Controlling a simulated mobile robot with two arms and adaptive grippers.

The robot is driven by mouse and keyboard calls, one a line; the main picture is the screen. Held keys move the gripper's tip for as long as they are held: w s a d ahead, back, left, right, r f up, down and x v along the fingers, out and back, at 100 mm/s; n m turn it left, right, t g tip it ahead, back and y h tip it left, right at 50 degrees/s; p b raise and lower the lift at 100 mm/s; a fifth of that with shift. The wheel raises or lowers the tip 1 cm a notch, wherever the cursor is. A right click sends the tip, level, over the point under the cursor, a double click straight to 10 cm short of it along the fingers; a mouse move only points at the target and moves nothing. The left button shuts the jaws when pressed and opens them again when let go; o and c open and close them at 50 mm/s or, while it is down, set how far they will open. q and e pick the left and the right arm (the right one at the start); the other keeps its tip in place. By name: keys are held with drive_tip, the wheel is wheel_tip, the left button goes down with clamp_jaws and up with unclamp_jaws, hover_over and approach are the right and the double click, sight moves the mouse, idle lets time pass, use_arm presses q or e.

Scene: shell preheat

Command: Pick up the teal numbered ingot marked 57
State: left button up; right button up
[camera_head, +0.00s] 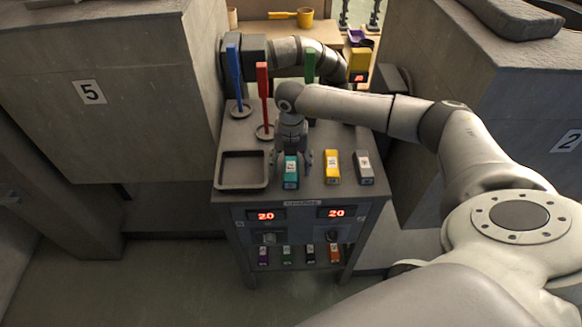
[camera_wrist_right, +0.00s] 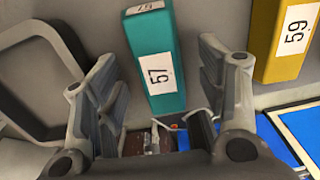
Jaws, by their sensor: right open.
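The teal ingot marked 57 (camera_head: 291,180) lies near the front edge of the machine's grey top. In the right wrist view the teal ingot (camera_wrist_right: 148,45) shows its white 57 label facing the camera. My right gripper (camera_head: 291,161) points down over the ingot. Its fingers are spread to either side of the ingot, open and holding nothing. In the right wrist view a gap shows between the ingot and each finger of the gripper (camera_wrist_right: 160,75). My left gripper cannot be made out in these views.
An empty dark tray (camera_head: 243,184) is left of the teal ingot. A yellow ingot (camera_head: 332,168), marked 59 in the wrist view, and a grey ingot (camera_head: 364,168) are to its right. Blue (camera_head: 236,80) and red (camera_head: 263,95) upright tools stand behind. Several ingots sit on the lower shelf.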

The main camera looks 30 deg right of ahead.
drive_tip(key=shift+f, duration=0.65)
drive_tip(key=c, duration=1.4)
drive_tip(key=shift+w+r, duration=0.1)
drive_tip(key=shift+r, duration=0.1)
